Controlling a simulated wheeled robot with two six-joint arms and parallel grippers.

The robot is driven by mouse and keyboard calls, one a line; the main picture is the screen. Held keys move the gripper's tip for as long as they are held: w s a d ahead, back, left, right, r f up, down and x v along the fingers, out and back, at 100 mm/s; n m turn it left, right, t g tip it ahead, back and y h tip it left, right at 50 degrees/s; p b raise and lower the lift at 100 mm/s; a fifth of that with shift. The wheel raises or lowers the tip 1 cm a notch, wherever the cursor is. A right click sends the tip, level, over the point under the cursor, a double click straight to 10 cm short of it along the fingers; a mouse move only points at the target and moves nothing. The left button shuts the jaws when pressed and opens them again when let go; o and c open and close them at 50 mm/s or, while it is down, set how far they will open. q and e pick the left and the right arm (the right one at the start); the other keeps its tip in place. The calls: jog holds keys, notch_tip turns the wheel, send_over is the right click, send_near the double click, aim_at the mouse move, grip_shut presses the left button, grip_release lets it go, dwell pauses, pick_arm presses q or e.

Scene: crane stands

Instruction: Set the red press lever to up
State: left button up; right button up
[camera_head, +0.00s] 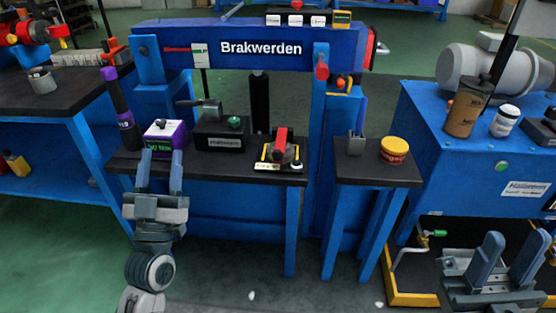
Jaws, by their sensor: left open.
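A red lever (281,141) stands upright on a small dark device with a yellow frame, at the right end of the black bench top (225,172) under the blue press. A short red-knobbed handle (321,71) sits on the press's right post. I cannot tell for certain which one is the press lever. My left gripper (161,155) is open and empty at the bench's front left edge, in front of a purple-and-white box (166,134) and left of the red lever. My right gripper (515,243) is open and empty at the lower right, away from the bench.
The blue press beam (230,48) spans above the bench. A dark box with a green button (222,134) stands between the purple box and the red lever. A yellow tub (394,150) is on the side stand. A blue cabinet (430,125) stands at right.

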pick_arm(q)
jog(key=w+d+f+m+g+h, duration=0.4)
jog(key=w+f+g+h, duration=0.25)
jog(key=w, duration=0.35)
jog(key=m+g+h, duration=0.6)
jog(key=g, duration=0.1)
send_near(273, 157)
jog(key=w, duration=0.1)
jog(key=x, duration=1)
jog(key=shift+d+b, duration=0.4)
jog(key=shift+d, duration=0.15)
grip_shut()
